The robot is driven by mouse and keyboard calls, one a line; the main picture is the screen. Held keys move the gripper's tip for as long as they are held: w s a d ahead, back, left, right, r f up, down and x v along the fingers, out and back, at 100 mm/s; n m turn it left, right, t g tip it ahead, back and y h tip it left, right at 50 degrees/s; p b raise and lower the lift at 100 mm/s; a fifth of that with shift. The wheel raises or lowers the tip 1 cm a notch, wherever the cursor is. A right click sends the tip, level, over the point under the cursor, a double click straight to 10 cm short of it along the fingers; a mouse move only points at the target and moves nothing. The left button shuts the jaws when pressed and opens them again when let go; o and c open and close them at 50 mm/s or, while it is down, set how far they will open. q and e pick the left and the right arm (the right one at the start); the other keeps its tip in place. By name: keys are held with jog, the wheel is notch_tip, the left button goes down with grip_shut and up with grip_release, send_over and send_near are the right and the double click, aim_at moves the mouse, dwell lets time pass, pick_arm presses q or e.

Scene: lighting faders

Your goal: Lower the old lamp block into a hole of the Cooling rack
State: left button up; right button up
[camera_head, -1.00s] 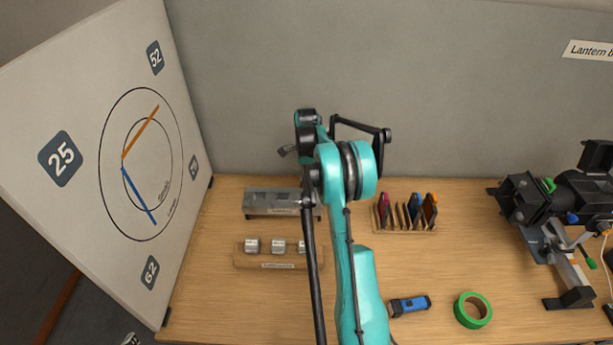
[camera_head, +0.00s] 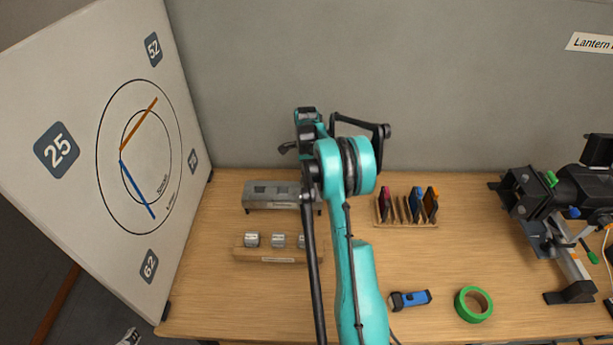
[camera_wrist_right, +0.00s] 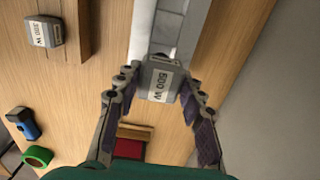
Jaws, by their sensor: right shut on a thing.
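The old lamp block (camera_wrist_right: 160,80), a grey block labelled "500 W", is between the fingertips of my right gripper (camera_wrist_right: 159,88) in the right wrist view. The Cooling rack (camera_head: 262,205), a grey metal bar with dark square holes, stands at the back left of the table. It also shows in the right wrist view (camera_wrist_right: 172,28), just beyond the block. The block overlaps the rack's near part in that view; I cannot tell whether they touch. My left gripper is not in view.
A wooden holder (camera_head: 246,254) with silver lamp blocks stands in front of the rack. Right of my arm are a slotted wooden rack (camera_head: 408,224) with coloured pieces, a blue torch (camera_head: 412,299), green tape (camera_head: 474,304) and a black lantern (camera_head: 560,190). A tall board (camera_head: 80,150) stands left.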

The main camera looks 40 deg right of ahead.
jog(key=shift+f, duration=0.15)
dwell(0.3)
jog(key=shift+f+b, duration=0.15)
jog(key=shift+b, duration=0.2)
jog(key=shift+f, duration=0.1)
jog(key=shift+f+b, duration=0.7)
jog(key=shift+f, duration=0.1)
jog(key=shift+f, duration=0.1)
jog(key=shift+f+b, duration=0.75)
jog(key=shift+f, duration=0.05)
jog(key=shift+f+b, duration=0.35)
dwell(0.4)
